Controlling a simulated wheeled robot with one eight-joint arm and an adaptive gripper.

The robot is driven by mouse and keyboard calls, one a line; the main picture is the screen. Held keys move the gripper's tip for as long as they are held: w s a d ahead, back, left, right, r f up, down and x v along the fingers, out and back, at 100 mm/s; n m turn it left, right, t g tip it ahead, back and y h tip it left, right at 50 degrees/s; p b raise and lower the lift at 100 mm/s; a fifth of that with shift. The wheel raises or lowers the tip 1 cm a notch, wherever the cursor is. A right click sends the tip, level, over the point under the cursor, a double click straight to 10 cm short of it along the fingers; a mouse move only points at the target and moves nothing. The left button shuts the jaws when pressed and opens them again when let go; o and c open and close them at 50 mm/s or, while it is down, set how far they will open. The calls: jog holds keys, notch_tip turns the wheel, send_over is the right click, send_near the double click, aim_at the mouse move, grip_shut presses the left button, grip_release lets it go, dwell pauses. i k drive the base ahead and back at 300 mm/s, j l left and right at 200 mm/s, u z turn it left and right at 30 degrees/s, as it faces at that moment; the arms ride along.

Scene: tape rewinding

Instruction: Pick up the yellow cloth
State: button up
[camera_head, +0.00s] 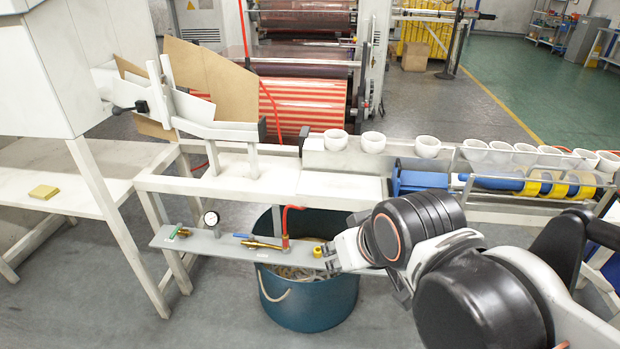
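A small flat yellow square (44,191), which looks like the folded yellow cloth, lies on the white table (100,172) at the far left. My gripper (326,258) is well to its right, at the right part of the grey shelf. It is close to a small yellow fitting (319,250); I cannot tell whether they touch. The gripper is small and partly covered by its own links, so its opening does not show clearly. The arm reaches in from the right.
Several white cups (428,147) stand along the conveyor. The white machine frame (250,184) stands between my gripper and the left table.

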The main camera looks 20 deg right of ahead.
aim_at(43, 192)
jog(key=i+j, duration=0.3)
jog(key=j, duration=0.3)
jog(key=i+j+u, duration=0.1)
jog(key=i+j, duration=0.25)
jog(key=j, duration=0.25)
jog(key=i+j, duration=0.35)
jog(key=j, duration=0.2)
jog(key=i+j, duration=0.35)
jog(key=j, duration=0.2)
jog(key=i+j+u, duration=0.1)
jog(key=i+j, duration=0.25)
jog(key=j, duration=0.2)
jog(key=i+j, duration=0.35)
jog(key=j, duration=0.2)
jog(key=i+j+u, duration=0.1)
jog(key=i+j, duration=0.25)
jog(key=j, duration=0.2)
